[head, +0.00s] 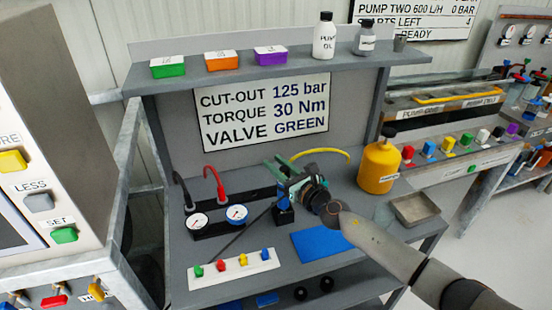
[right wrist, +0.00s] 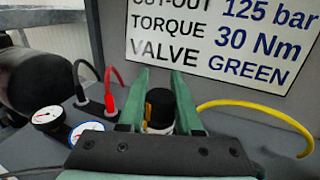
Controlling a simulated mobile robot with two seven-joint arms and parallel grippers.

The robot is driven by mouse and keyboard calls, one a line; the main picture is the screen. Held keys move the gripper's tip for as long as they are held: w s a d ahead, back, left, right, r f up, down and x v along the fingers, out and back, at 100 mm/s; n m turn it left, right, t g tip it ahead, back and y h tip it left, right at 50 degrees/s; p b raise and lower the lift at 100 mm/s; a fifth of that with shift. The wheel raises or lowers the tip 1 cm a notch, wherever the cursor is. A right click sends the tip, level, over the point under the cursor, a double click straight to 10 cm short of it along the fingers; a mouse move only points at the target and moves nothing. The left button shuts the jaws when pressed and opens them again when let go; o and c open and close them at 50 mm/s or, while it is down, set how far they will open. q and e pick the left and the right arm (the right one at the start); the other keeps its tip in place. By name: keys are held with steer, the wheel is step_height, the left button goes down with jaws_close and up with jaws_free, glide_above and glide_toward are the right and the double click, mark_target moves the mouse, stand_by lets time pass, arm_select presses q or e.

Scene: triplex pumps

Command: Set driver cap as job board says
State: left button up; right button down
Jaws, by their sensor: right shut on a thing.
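The job board (head: 264,112) on the back panel reads cut-out 125 bar, torque 30 Nm, valve green; it also fills the top of the right wrist view (right wrist: 225,35). My right gripper (head: 282,172) is at the bench's middle, in front of the board. In the right wrist view its green fingers (right wrist: 158,105) are shut on a black-topped piece (right wrist: 160,105) with a white part below. I cannot tell whether this is the driver cap; its lower end is hidden. My left gripper is not in view.
Two gauges (head: 236,214) with black and red hoses stand left of the gripper. A white strip (head: 235,270) with coloured valves lies in front, beside a blue mat (head: 318,244). A yellow jug (head: 378,168) and a metal tray (head: 414,209) stand right. A thin dark rod (head: 240,234) slants leftward.

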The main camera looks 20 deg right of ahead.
steer(key=c, duration=0.6)
jaws_free()
steer(key=v, duration=1.2)
steer(key=shift+s+d, duration=0.1)
steer(key=shift+s, duration=0.15)
